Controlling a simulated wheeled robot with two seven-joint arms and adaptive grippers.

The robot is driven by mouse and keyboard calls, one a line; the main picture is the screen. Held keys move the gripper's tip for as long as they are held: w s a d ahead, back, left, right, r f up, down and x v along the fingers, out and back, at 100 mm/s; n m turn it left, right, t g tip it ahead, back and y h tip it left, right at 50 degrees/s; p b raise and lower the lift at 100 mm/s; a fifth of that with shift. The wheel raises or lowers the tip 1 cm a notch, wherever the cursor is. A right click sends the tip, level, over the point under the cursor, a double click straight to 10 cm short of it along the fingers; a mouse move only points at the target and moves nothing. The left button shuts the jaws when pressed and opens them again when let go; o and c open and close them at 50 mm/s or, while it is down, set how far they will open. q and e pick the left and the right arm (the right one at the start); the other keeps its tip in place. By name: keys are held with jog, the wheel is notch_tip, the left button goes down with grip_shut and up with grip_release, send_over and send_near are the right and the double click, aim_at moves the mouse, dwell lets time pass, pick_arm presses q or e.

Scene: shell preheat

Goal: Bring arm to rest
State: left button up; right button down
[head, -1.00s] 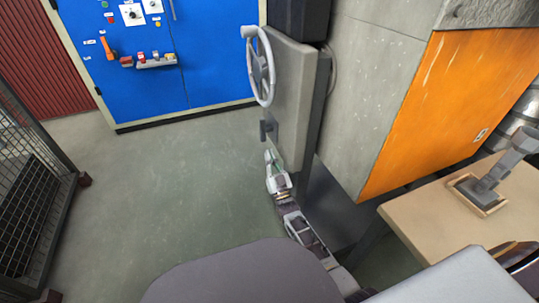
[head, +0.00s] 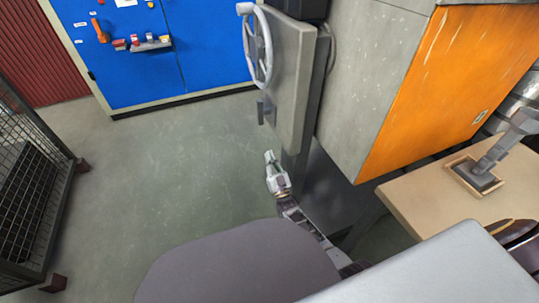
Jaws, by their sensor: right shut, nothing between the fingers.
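My right gripper (head: 269,157) is low in front of the grey door, its tip pointing away from me. It is shut and empty. It is apart from the door's dark handle (head: 262,110), which is above it in the picture. My right arm runs from the gripper down to the lower right, partly hidden behind my own grey body part. The grey door (head: 288,85) carries a white handwheel (head: 262,45) and stands at the left side of the grey furnace (head: 375,70). My left gripper is not in view.
An orange panel (head: 450,85) covers the furnace side. A beige table (head: 415,200) at right holds a grey tool in a wooden tray (head: 450,168). A blue cabinet (head: 205,50) stands at the back. A wire-mesh cage (head: 50,150) is at left. The grey floor (head: 160,170) between is clear.

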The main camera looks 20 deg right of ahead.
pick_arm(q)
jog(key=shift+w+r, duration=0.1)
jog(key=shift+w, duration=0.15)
pick_arm(e)
jog(key=s+f+n+g, duration=0.1)
jog(key=s+f+g, duration=0.3)
jog(key=g, duration=0.5)
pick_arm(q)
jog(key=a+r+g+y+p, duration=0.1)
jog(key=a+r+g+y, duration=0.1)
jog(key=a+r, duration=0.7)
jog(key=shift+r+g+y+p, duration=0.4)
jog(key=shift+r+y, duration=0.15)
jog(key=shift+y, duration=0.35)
pick_arm(e)
jog(key=s+r+g, duration=0.2)
jog(key=s+g, duration=0.4)
jog(key=s, duration=0.7)
jog(key=s+r+g, duration=0.2)
jog(key=s+g, duration=0.4)
jog(key=s, duration=0.8)
jog(key=shift+s+a+r+n+h, duration=0.2)
jog(key=shift+n+h, duration=0.1)
